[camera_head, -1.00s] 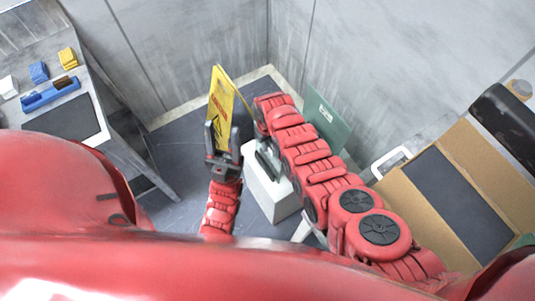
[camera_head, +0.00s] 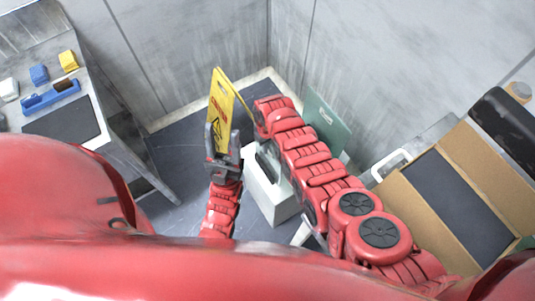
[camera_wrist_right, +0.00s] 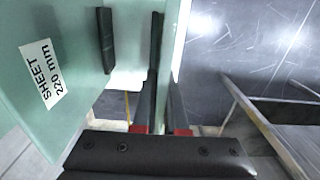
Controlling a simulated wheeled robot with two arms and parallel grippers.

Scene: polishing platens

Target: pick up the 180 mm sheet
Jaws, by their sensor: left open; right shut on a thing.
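In the right wrist view a green sheet (camera_wrist_right: 62,85) labelled "SHEET 220 mm" stands at the left, beside my right gripper. My right gripper (camera_wrist_right: 165,80) is shut on a thin pale green sheet (camera_wrist_right: 173,45), seen nearly edge-on; no label shows on it, so I cannot read its size. In the head view my right arm hides that gripper. A green sheet (camera_head: 327,122) with a small label stands behind the arm. My left gripper (camera_head: 222,138) is open and empty, in front of the yellow sign in the picture.
A yellow caution sign (camera_head: 223,98) stands near the corner. A white box (camera_head: 272,199) with a dark slot stands beside my right arm. A grey bench (camera_head: 90,97) with small blocks is at the left. An open cardboard box (camera_head: 410,205) is at the right. Walls close in behind.

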